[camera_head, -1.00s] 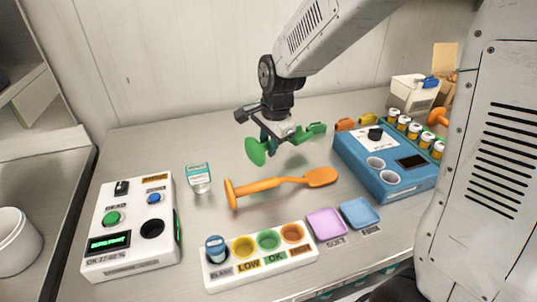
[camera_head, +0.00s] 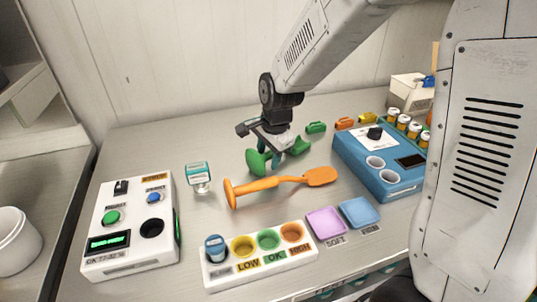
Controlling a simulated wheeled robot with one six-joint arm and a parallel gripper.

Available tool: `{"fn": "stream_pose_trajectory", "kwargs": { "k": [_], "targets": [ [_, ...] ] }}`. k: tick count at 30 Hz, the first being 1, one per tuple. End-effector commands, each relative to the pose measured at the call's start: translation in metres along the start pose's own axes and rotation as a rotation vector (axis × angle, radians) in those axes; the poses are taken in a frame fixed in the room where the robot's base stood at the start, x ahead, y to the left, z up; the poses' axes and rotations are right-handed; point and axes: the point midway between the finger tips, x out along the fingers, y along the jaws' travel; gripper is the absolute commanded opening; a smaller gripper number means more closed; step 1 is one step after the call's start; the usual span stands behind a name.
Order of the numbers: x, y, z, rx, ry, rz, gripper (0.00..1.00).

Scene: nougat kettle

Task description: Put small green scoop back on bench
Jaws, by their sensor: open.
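The small green scoop (camera_head: 258,162) is at the middle of the bench (camera_head: 150,140), just behind the large orange scoop (camera_head: 258,186). Its round end faces left and its other end (camera_head: 299,146) reaches right. It looks low, at or close to the bench top; I cannot tell for certain that it touches. My gripper (camera_head: 274,150) is open, pointing down around the middle of the green scoop, and hides part of its handle.
A white control box (camera_head: 130,225) and a small teal-topped jar (camera_head: 199,176) are at left. A blue machine (camera_head: 385,165) is at right. A white cup holder (camera_head: 262,271) and purple (camera_head: 326,223) and blue (camera_head: 359,212) trays are in front. A green block (camera_head: 316,127) lies behind.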

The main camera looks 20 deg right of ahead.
Motion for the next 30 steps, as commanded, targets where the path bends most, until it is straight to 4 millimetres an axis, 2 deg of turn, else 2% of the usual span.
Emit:
{"fn": "stream_pose_trajectory", "kwargs": {
  "k": [5,15,18,22,30],
  "targets": [
    [-0.016,-0.001,0.0,0.0,0.001,-0.004,0.44],
    [-0.088,-0.001,0.0,0.001,0.001,-0.005,0.44],
    [-0.104,-0.001,0.0,0.0,0.001,-0.004,0.44],
    [-0.117,-0.001,0.0,0.0,0.001,-0.003,0.44],
    [-0.127,0.005,0.0,-0.026,0.002,0.0,0.44]
  ]
}}
